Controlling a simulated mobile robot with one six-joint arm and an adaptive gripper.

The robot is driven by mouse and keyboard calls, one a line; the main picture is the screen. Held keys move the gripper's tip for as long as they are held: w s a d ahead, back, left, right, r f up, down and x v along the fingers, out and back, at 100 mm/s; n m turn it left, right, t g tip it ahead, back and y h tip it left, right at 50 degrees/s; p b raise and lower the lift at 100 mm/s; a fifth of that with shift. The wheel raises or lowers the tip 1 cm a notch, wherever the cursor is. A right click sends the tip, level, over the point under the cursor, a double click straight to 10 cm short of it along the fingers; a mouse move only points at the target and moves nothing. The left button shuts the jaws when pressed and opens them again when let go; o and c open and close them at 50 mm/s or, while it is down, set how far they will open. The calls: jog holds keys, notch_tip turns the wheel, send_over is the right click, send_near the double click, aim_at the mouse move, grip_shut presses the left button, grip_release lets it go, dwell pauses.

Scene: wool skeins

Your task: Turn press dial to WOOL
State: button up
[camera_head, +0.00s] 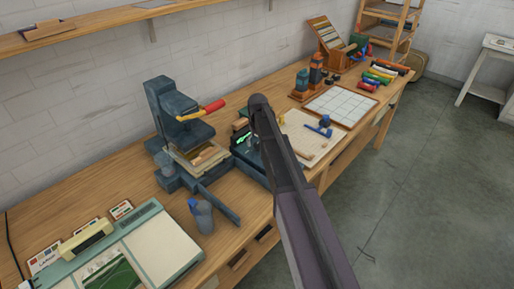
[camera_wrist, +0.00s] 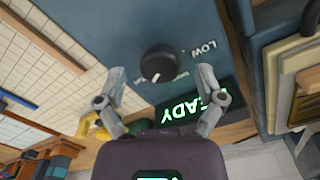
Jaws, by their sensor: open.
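The black round dial (camera_wrist: 157,64) sits on a blue-grey panel (camera_wrist: 105,25) in the wrist view. A short white pointer mark shows at its lower edge. A white label that looks like LOW (camera_wrist: 203,48) is to its right; smaller lettering below the dial is too small to read. My gripper (camera_wrist: 161,75) is open, with one finger on each side of the dial's lower part. I cannot tell whether the fingers touch it. A display with green READY lettering (camera_wrist: 182,107) is partly behind the right finger. In the head view, my arm hides the dial and gripper.
The blue-grey press (camera_head: 172,105) with its red-tipped handle (camera_head: 212,106) stands left of my arm. A blue-capped bottle (camera_head: 202,218) stands in front. A gridded board (camera_head: 342,106) and colored skeins (camera_head: 375,78) lie to the right.

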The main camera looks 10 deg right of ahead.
jog(key=shift+f, duration=0.45)
jog(key=c, duration=1.2)
